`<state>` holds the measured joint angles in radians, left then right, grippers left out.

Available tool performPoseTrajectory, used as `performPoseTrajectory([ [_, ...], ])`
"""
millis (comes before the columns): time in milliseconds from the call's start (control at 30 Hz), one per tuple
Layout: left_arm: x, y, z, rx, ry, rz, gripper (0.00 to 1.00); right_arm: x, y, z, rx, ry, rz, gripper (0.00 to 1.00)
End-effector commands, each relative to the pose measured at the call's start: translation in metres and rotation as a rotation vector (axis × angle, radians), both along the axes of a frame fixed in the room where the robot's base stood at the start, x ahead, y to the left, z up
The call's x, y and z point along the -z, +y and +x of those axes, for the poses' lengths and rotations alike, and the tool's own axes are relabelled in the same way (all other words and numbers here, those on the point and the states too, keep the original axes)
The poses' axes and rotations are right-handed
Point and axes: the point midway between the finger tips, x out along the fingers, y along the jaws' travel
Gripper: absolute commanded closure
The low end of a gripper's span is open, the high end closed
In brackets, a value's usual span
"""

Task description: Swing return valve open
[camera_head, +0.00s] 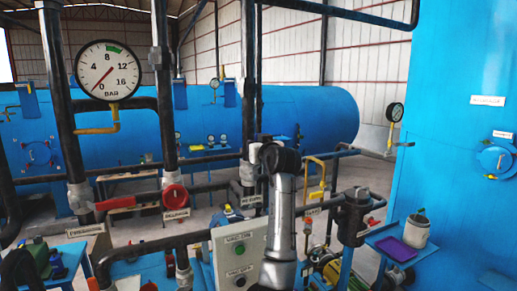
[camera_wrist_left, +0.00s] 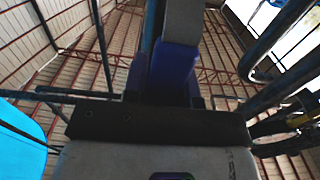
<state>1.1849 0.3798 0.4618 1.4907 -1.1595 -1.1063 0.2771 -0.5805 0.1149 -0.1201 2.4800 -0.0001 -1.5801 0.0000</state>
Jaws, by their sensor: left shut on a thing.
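A grey arm link of mine with a black joint stands in the middle of the head view and hides what is right behind it. A pale valve body (camera_head: 247,174) with a white label (camera_head: 252,201) shows just left of this joint, likely the return valve; the label is too small to read surely. In the left wrist view my left gripper (camera_wrist_left: 172,75) points up, shut on a blue part with a grey piece above it, apparently the valve's handle. How far the handle is turned cannot be told. My right gripper is not in view.
A red lever valve (camera_head: 125,201) and a red round valve (camera_head: 175,197) sit on the pipes to the left. A pressure gauge (camera_head: 107,70) hangs at upper left. A grey control box (camera_head: 238,250) stands in front. Vertical pipes and a blue vessel (camera_head: 465,130) limit room.

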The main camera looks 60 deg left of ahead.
Motion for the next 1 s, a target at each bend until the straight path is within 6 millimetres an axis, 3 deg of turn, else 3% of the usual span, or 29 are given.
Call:
performPoseTrajectory([
  [400,-0.0012,0.0004,-0.0024,-0.001,-0.02,0.0,1.0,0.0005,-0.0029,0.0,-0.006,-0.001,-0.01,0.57],
  [433,-0.0012,0.0004,-0.0025,-0.001,-0.02,0.0,0.73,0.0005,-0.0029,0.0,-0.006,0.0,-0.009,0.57],
  [667,-0.0008,0.0003,-0.0018,-0.001,-0.015,0.0,0.51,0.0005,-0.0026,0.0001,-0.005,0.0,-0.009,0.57],
  [1000,0.0,-0.0044,-0.0008,0.001,-0.012,0.001,0.49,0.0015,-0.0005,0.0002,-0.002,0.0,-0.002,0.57],
])
